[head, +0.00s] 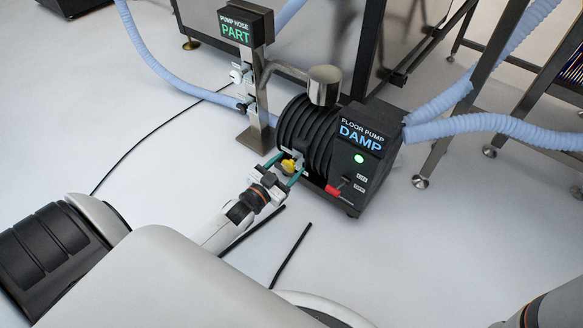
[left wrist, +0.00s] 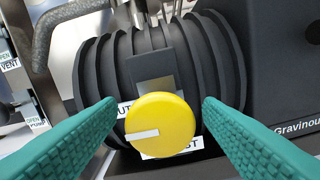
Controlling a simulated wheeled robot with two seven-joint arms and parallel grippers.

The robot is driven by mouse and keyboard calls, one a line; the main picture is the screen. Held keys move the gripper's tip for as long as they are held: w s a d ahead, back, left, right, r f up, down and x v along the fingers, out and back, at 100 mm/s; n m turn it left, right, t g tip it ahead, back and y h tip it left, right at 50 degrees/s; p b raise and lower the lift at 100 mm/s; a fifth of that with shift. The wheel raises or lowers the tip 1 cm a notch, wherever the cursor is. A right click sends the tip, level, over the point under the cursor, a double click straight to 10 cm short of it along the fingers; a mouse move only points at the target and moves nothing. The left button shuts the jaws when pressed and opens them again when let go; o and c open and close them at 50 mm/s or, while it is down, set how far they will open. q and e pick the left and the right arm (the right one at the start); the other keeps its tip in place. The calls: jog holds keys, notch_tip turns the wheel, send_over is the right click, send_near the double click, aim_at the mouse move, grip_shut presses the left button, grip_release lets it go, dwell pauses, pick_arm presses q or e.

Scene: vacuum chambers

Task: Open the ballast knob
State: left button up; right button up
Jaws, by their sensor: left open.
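The ballast knob (head: 289,165) is a round yellow knob low on the side of the black ribbed floor pump (head: 303,127). In the left wrist view the knob (left wrist: 160,124) faces me, and its white pointer bar points left, towards a partly hidden label ending in "UT". Another label below it is partly covered and ends in "ST". My left gripper (head: 285,170) is open, with its two teal fingers one on each side of the knob. In the left wrist view a gap shows between the knob and each finger. My right gripper is out of view.
The pump's end box (head: 362,160) reads "FLOOR PUMP DAMP" and has a lit green lamp and a red switch (head: 335,190). A post with a "PUMP HOSE PART" sign (head: 242,27) stands behind left. Blue hoses (head: 490,124) run right. Dark bars lie on the floor in front.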

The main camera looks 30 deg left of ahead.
aim_at(293, 161)
pick_arm(q)
jog(key=shift+w+d+b, duration=0.1)
jog(key=shift+w+b, duration=0.2)
jog(key=shift+w, duration=0.8)
